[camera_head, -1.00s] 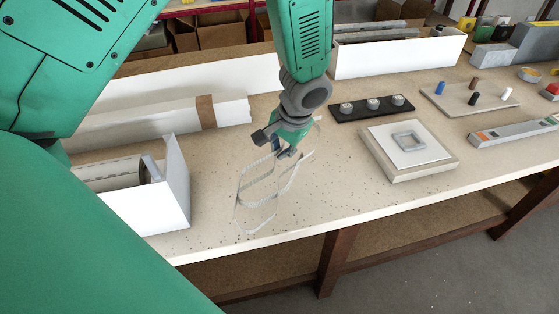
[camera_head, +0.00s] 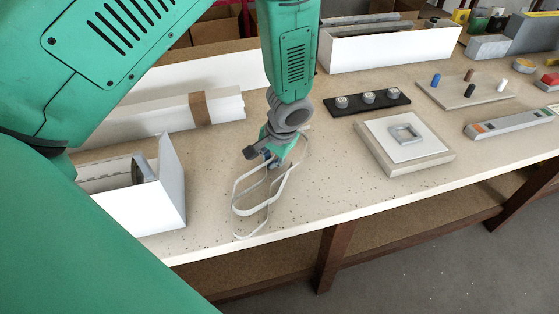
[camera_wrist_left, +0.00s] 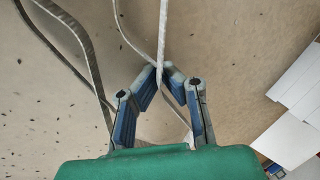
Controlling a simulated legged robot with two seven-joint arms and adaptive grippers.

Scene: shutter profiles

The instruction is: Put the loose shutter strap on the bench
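The shutter strap (camera_head: 240,213) is a thin, pale grey band in loose loops. It hangs from my left gripper (camera_head: 268,161) over the front part of the bench (camera_head: 335,205). Its lower end is near the bench's front edge; I cannot tell whether it touches the top. In the left wrist view the blue-padded fingers of the left gripper (camera_wrist_left: 160,77) are closed together at the tips, with the strap (camera_wrist_left: 163,32) running between them. More strap loops pass to the left. My right gripper is not in view.
A white open box (camera_head: 172,190) stands left of the strap, with a long white profile (camera_head: 160,118) behind it. A black strip with knobs (camera_head: 368,103) and a square board (camera_head: 385,160) lie to the right. Bench between board and strap is clear.

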